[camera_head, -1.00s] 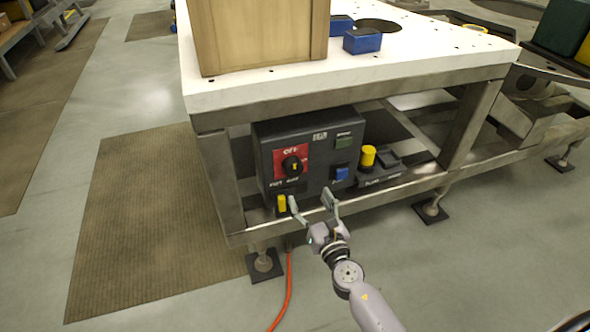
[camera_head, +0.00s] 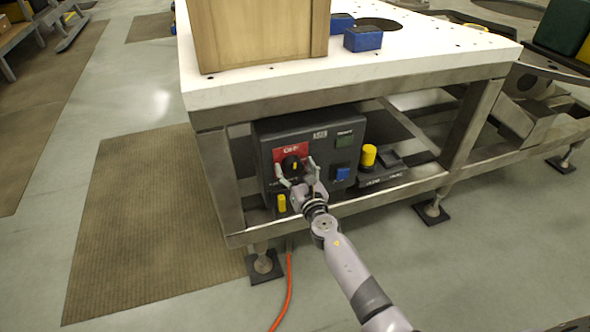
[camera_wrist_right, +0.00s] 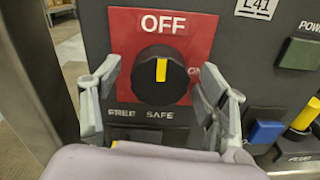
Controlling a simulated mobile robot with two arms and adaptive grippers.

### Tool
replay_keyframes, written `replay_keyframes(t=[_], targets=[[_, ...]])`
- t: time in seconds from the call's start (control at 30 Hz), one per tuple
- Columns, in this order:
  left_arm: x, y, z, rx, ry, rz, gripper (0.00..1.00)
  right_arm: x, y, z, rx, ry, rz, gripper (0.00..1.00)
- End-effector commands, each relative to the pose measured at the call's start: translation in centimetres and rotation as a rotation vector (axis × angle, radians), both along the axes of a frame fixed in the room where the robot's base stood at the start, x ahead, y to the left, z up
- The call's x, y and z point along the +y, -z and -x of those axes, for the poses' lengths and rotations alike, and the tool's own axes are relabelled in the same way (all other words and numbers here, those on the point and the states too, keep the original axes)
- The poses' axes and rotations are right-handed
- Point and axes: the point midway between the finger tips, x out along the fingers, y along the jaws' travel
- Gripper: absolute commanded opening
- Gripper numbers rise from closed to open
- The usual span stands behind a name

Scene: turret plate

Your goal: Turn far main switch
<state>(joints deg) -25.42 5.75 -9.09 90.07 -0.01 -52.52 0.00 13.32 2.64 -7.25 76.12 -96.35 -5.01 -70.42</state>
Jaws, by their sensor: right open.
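The main switch is a round black knob (camera_wrist_right: 159,76) with a yellow pointer mark standing upright toward the word OFF. It sits on a red plate (camera_wrist_right: 198,27) on the dark control box (camera_head: 322,131). In the head view the knob (camera_head: 291,164) is partly behind my right gripper (camera_head: 296,170). In the right wrist view my right gripper (camera_wrist_right: 158,92) is open, with one finger on each side of the knob. The fingers appear apart from the knob's sides. My left gripper is not in view.
A yellow knob (camera_head: 369,155) stands further right. A metal table frame (camera_head: 217,175) surrounds the box. A wooden crate (camera_head: 258,35) stands on the white top.

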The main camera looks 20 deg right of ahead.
Motion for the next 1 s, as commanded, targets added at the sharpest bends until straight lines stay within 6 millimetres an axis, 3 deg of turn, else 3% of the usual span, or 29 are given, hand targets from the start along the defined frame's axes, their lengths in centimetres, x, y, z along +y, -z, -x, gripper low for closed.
replay_keyframes(t=[0.17,0.8,1.0], targets=[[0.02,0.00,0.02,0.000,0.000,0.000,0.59,-0.01,-0.03,0.02,0.000,0.000,0.000,0.62],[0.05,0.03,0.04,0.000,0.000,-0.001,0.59,-0.01,-0.02,0.04,0.000,0.000,0.001,0.20],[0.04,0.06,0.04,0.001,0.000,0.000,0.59,-0.02,-0.01,0.04,0.000,0.000,-0.013,0.20]])
